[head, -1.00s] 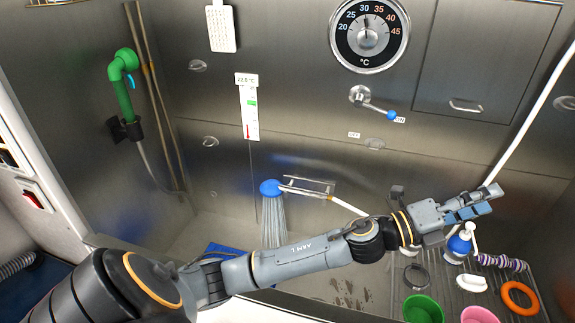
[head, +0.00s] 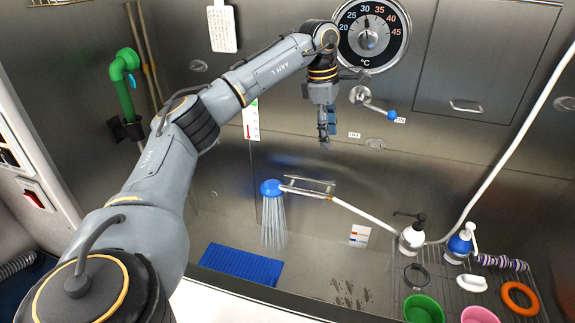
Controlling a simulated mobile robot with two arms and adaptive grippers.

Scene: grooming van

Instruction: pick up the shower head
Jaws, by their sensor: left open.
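The shower head (head: 271,188) is blue and round, with water running down from it. Its metal handle lies at a holder (head: 306,187) on the back wall, and a white hose (head: 365,216) leads from it to the right. My left gripper (head: 325,142) hangs pointing down above the shower head and to its right, apart from it. It is open and nothing shows between its fingers, which are seen nearly edge-on. My right gripper is not in view.
A rack at the right holds a black-topped bottle (head: 412,234), a blue bottle (head: 460,243), an orange ring (head: 520,298) and green and pink bowls. A blue mat (head: 240,264) lies in the tub. A blue-tipped lever (head: 375,106) juts from the wall right of my gripper.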

